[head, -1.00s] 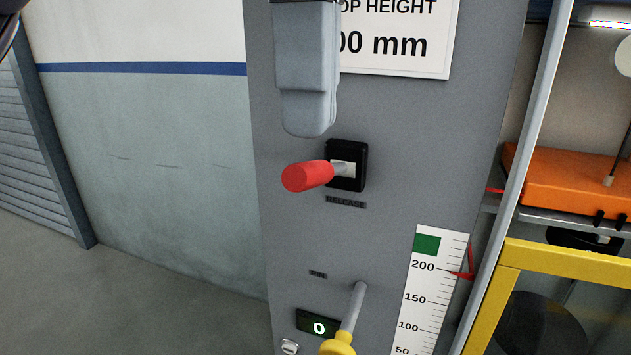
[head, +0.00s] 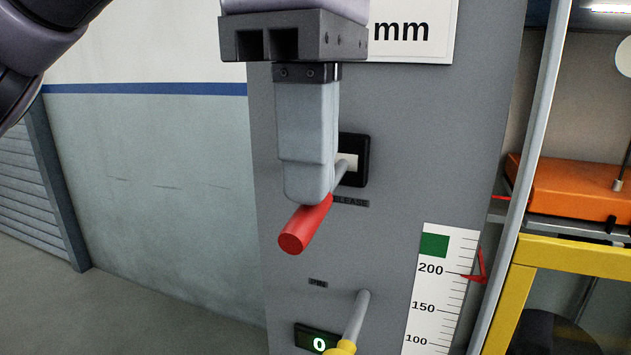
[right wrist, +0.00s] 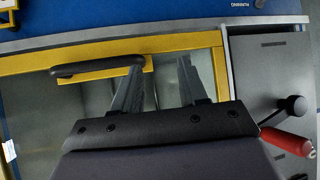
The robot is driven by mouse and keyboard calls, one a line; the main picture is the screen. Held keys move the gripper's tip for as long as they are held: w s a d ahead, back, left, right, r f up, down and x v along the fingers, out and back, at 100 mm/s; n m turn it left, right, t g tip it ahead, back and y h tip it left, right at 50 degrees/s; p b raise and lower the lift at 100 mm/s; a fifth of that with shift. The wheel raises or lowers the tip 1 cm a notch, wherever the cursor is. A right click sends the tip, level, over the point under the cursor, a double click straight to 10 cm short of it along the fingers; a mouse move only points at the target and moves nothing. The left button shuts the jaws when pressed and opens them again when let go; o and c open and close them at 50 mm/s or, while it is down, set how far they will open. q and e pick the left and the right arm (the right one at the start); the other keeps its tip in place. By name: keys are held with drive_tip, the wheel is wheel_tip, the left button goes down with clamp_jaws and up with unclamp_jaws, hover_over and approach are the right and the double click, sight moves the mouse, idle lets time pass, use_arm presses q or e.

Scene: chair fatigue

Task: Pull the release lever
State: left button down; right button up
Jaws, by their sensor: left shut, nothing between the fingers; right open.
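The release lever has a red grip (head: 304,226) on a grey rod and comes out of a black-framed slot (head: 354,160) in a grey column. It slopes down toward the camera. My left gripper (head: 308,200) is shut and empty. Its fingers point down, with their tips on or right above the red grip and hiding part of the rod. The "RELEASE" label is partly covered. In the right wrist view, my right gripper (right wrist: 160,82) is open and empty, in front of a yellow-framed panel.
Below is a grey rod with a yellow knob (head: 345,347) beside a counter (head: 317,340) reading 0. A scale (head: 437,290) with a red pointer is at right, beside a yellow frame (head: 512,290) and orange part. In the right wrist view, a black handle (right wrist: 97,67) is near my right fingers.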

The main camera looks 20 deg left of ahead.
sight(301, 213)
use_arm(q)
drive_tip(key=shift+f, duration=0.45)
drive_tip(key=r+p, duration=0.3)
drive_tip(key=s+r+p, duration=0.1)
drive_tip(key=r+p, duration=0.2)
drive_tip(key=r, duration=0.1)
drive_tip(key=shift+s+r+p, duration=0.2)
drive_tip(key=shift+p, duration=0.2)
drive_tip(key=shift+s+r, duration=0.25)
drive_tip(key=shift+r, duration=0.75)
drive_tip(key=shift+s, duration=0.1)
